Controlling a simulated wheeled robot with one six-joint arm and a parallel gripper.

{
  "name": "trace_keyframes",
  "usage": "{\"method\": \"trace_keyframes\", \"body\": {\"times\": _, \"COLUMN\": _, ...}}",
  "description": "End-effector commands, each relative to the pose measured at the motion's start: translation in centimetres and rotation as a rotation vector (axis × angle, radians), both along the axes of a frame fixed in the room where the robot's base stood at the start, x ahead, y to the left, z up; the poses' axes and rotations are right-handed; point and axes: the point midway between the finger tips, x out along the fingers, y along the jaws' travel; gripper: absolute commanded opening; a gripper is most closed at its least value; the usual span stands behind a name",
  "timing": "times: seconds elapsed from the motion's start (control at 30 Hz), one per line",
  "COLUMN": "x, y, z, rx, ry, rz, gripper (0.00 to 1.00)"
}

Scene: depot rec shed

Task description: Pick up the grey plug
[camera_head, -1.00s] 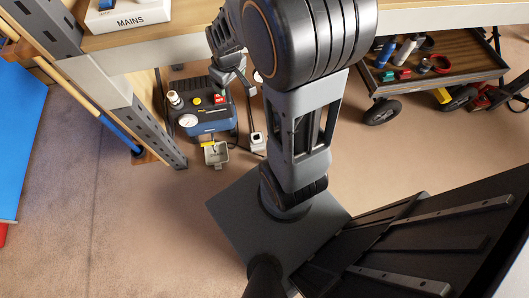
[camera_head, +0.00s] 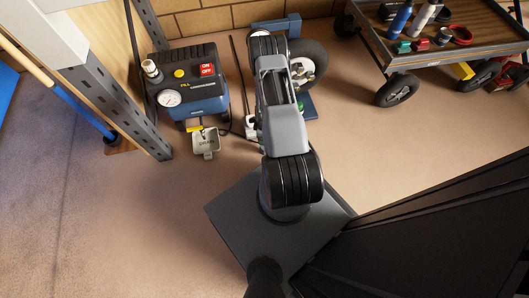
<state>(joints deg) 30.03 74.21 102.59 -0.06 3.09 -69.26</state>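I cannot clearly pick out a grey plug. A small pale grey piece (camera_head: 251,126) at the foot of a dark upright cord or rod stands on the floor, just left of my arm, and may be it. My arm reaches away over the floor beside this piece. My gripper is mostly or wholly hidden behind my forearm. A small grey part shows right of the forearm, in front of a wheel, but I cannot tell if it is a finger. Whether the gripper is open or holds anything does not show.
A blue and black compressor (camera_head: 190,84) with a gauge and an ON/OFF switch stands left, a grey drain cup (camera_head: 205,143) before it. A shelf post (camera_head: 117,85) rises further left. A wheel (camera_head: 311,62) is behind my arm. A cart (camera_head: 420,58) stands right. Front floor is clear.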

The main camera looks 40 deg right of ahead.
Motion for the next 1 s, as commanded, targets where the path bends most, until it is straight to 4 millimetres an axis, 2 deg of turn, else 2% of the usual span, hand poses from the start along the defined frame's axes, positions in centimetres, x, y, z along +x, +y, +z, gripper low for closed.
{"method": "trace_keyframes", "body": {"times": 0.03, "x": -0.1, "y": 0.0, "z": -1.6, "rx": 0.002, "ry": 0.003, "rz": 0.001, "gripper": 0.79}}
{"method": "trace_keyframes", "body": {"times": 0.1, "x": -0.1, "y": 0.0, "z": -2.9, "rx": 0.001, "ry": 0.002, "rz": 0.001, "gripper": 0.79}}
{"method": "trace_keyframes", "body": {"times": 0.3, "x": -0.1, "y": 0.0, "z": -5.8, "rx": 0.001, "ry": 0.002, "rz": 0.000, "gripper": 0.79}}
{"method": "trace_keyframes", "body": {"times": 0.67, "x": -0.2, "y": 0.0, "z": -7.5, "rx": 0.001, "ry": 0.002, "rz": -0.001, "gripper": 0.79}}
{"method": "trace_keyframes", "body": {"times": 1.0, "x": -0.7, "y": 0.1, "z": -11.8, "rx": 0.001, "ry": 0.002, "rz": -0.002, "gripper": 0.79}}
